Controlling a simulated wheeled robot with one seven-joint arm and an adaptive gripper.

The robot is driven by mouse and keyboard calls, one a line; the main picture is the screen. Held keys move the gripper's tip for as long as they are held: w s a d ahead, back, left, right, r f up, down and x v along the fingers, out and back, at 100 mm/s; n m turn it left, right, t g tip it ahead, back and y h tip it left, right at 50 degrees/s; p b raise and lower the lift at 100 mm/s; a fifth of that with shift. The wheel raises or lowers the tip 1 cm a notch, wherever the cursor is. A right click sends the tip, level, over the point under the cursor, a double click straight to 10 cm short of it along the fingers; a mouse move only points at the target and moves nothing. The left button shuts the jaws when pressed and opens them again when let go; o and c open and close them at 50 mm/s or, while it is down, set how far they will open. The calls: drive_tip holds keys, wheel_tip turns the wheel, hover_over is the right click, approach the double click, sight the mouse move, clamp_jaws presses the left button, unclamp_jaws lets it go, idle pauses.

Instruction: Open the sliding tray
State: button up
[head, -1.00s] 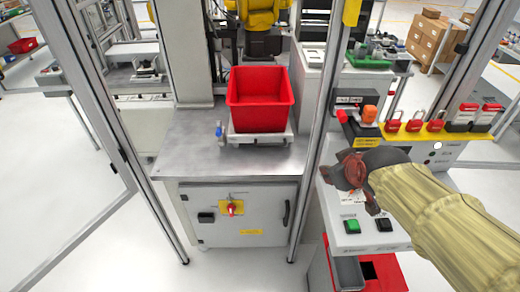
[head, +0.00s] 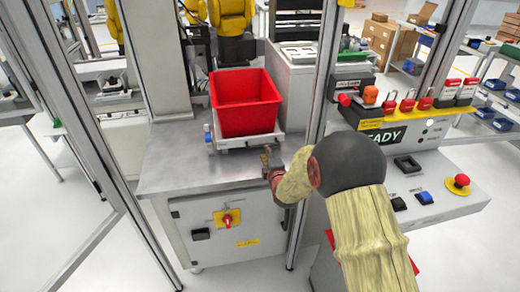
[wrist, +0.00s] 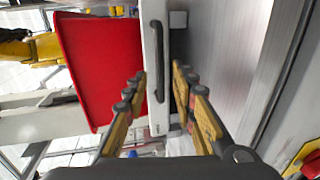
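The sliding tray (head: 240,142) is a light grey plate under a red bin (head: 244,104) on the metal bench. In the wrist view its pale front panel (wrist: 146,32) carries a dark bar handle (wrist: 157,60). My gripper (head: 267,158) is at the front of the tray. In the wrist view my gripper (wrist: 159,72) is open, with one set of yellow-and-dark fingers on each side of the handle's lower part. A gap shows between the fingers and the handle. The head view is too small to show the handle clearly.
A metal bench top (head: 175,165) lies clear in front and to the left of the tray. A frame post (head: 318,115) stands right of the bench, close to my arm. A control panel (head: 425,185) with buttons and red padlocks is at the right.

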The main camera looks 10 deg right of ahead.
drive_tip(key=b+x, duration=0.1)
drive_tip(key=x, duration=0.5)
drive_tip(key=shift+w+f+b, duration=0.1)
drive_tip(key=shift+w+b, duration=0.2)
drive_tip(key=shift+c, duration=0.8)
clamp_jaws()
drive_tip(key=shift+s, duration=0.1)
